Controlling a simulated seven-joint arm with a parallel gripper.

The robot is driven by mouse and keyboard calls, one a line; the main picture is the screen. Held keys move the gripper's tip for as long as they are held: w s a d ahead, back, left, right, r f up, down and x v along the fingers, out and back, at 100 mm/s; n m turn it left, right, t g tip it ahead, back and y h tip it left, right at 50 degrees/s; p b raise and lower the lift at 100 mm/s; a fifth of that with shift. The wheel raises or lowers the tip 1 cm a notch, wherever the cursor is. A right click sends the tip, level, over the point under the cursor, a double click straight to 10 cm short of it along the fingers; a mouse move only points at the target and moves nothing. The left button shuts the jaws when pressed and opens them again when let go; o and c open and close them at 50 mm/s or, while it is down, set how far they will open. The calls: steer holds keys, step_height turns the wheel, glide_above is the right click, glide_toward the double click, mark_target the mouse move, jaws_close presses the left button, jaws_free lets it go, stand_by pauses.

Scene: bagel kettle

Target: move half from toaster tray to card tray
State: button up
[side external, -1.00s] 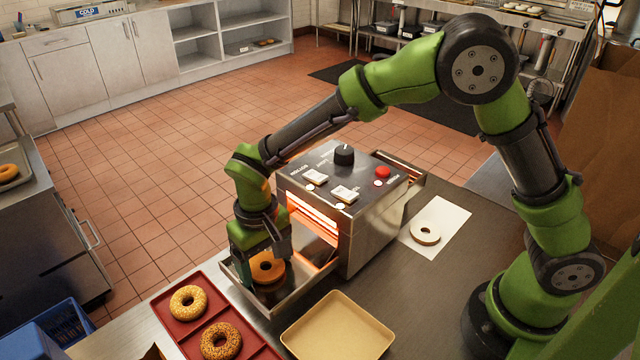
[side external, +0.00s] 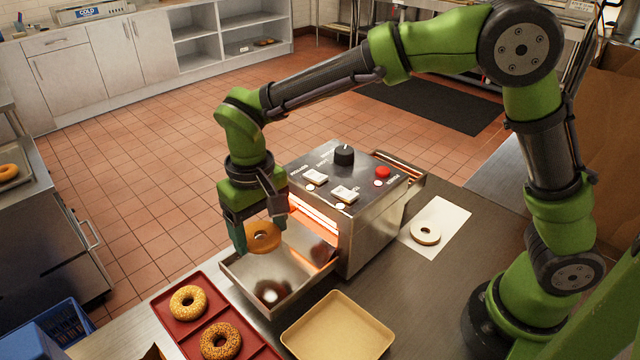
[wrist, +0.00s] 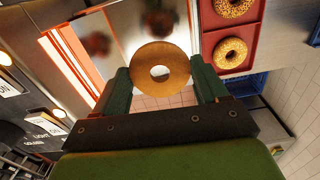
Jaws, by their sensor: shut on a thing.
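My gripper (side external: 262,232) is shut on a toasted bagel half (side external: 263,237) and holds it in the air above the toaster tray. In the wrist view the half (wrist: 160,69) sits between the two green fingers, its hole facing the camera. The toaster tray (side external: 303,288) is a shiny metal tray at the toaster's front, and only reflections show in it. The card tray (side external: 338,328) is a shallow tan tray at the front, right of the toaster tray, and it is empty.
The toaster (side external: 350,210) with a glowing slot stands right behind my gripper. A red tray (side external: 257,347) with seeded bagels is at front left. A pale bagel half (side external: 425,233) lies on white paper (side external: 452,217) at right. The counter between the card tray and my base is clear.

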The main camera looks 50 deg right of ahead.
steer(key=shift+r, duration=1)
steer(key=n, duration=1.6)
glide_above(337, 345)
step_height(337, 345, down, 8)
steer(key=shift+d+f, duration=0.1)
steer(key=shift+f, duration=0.15)
steer(key=shift+s+f+n, duration=0.2)
steer(key=shift+n, duration=0.3)
steer(key=shift+w+f+n, duration=0.15)
steer(key=shift+w+n, duration=0.05)
steer(key=shift+n, duration=0.3)
steer(key=shift+f, duration=2.6)
